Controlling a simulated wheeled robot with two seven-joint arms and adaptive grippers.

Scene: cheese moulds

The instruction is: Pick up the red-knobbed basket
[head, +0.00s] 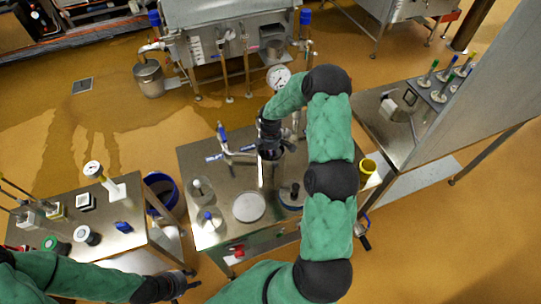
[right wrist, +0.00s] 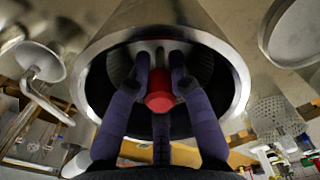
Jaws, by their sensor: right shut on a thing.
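The red knob (right wrist: 160,92) of the basket shows in the right wrist view, between the dark fingers of my right gripper (right wrist: 160,70). The gripper is shut on the knob. The knob sits within the round mouth of a metal cylinder (right wrist: 235,75); the rest of the basket is hidden in shadow and behind the fingers. In the head view my right gripper (head: 270,145) points down over an upright metal cylinder (head: 268,175) on the middle steel table, and the knob is hidden there. My left gripper (head: 185,285) is empty at the lower left, beside the left table; its fingers are too small to read.
The middle steel table (head: 225,232) also bears a white disc (head: 249,207), a blue-knobbed lid (head: 209,218) and a pipe with a blue handle (head: 224,137). A gauge (head: 278,77) stands behind my right arm. A blue bucket (head: 160,190) is between the left and middle tables.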

